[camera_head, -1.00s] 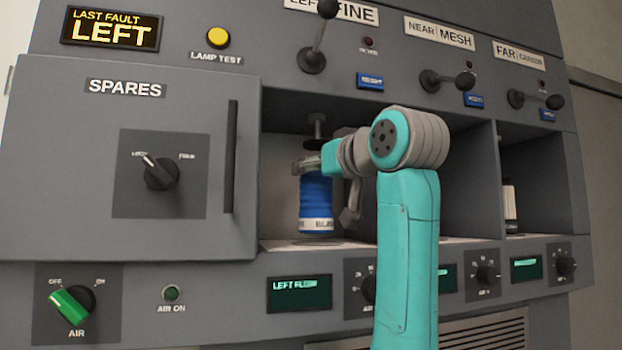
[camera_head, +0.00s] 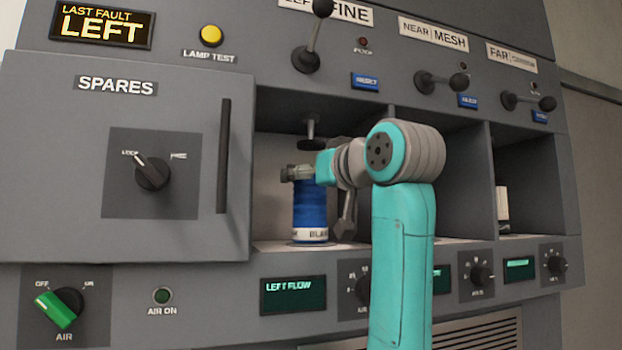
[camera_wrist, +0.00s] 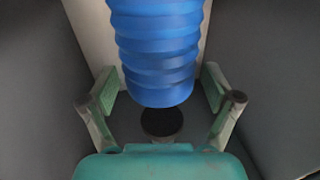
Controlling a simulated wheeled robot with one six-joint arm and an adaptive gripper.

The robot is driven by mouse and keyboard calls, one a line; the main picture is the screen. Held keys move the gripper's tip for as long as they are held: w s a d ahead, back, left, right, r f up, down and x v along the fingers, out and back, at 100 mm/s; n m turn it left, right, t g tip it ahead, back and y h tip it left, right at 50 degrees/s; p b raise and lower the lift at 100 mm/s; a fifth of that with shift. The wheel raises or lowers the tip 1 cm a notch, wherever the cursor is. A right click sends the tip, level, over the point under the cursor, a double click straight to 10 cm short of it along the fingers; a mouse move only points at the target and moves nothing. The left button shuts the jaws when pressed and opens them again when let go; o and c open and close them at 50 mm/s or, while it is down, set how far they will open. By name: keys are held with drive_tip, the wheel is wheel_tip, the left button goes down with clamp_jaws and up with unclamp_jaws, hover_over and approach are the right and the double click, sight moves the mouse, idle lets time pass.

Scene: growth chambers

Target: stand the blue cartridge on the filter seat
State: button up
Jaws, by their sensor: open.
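The blue cartridge (camera_head: 310,205), ribbed with a white label band near its base, stands upright in the left bay. It rests on the filter seat (camera_head: 308,243), which is mostly hidden under it. My gripper (camera_head: 298,173) is at the upper end of the cartridge, reaching in from the right. In the wrist view my gripper (camera_wrist: 165,100) is open, with a green-padded finger on each side of the cartridge (camera_wrist: 157,50) and visible gaps to it.
A dark plunger (camera_head: 310,128) hangs from the bay ceiling above the cartridge; its dark disc (camera_wrist: 161,122) shows past the cartridge's end. The spares door (camera_head: 75,200) borders the left bay. A lever (camera_head: 305,58) is above. A pale cylinder (camera_head: 502,203) stands in the far bay.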

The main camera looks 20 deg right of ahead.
drive_tip(key=s+d, duration=0.2)
drive_tip(key=s, duration=1)
drive_tip(key=shift+d, duration=0.15)
